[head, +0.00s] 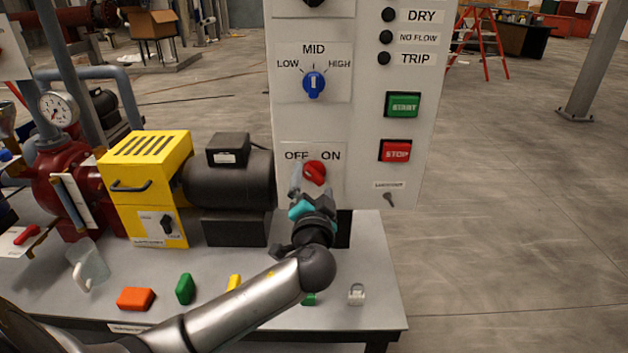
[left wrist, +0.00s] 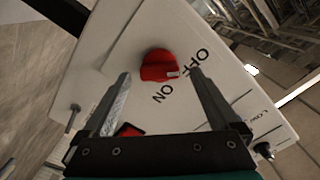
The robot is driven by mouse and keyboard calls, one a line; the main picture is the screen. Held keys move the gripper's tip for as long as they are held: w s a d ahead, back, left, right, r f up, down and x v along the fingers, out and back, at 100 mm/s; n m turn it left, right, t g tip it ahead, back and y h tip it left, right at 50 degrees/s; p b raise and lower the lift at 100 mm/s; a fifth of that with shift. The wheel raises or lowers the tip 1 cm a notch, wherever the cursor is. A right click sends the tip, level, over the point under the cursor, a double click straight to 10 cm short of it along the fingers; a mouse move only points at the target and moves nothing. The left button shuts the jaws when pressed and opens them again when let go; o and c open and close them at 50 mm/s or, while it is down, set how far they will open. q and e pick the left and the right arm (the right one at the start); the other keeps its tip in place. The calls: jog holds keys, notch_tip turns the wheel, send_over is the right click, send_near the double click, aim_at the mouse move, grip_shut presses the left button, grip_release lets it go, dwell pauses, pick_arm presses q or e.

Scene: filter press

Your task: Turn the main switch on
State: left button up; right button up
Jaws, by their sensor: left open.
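The main switch is a red rotary knob (head: 314,171) on the white control panel (head: 357,120), below the labels OFF and ON. In the left wrist view the red knob (left wrist: 156,65) shows a white mark that points nearer to OFF than to ON. My left gripper (head: 311,183) is open just in front of the knob. In the left wrist view its two fingers stand on either side of the knob, apart from it, with nothing held. How far the fingertips are from the panel is hard to tell. My right gripper is not in view.
The panel also carries a blue selector knob (head: 314,84), a green START button (head: 403,105), a red STOP button (head: 395,150) and a small key switch (head: 389,198). A yellow box (head: 148,172) and dark motor (head: 230,178) stand left. Small coloured blocks and a padlock (head: 356,294) lie on the table.

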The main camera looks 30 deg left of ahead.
pick_arm(q)
jog(key=shift+x, duration=1.15)
jog(key=shift+c, duration=0.3)
jog(key=c, duration=1.3)
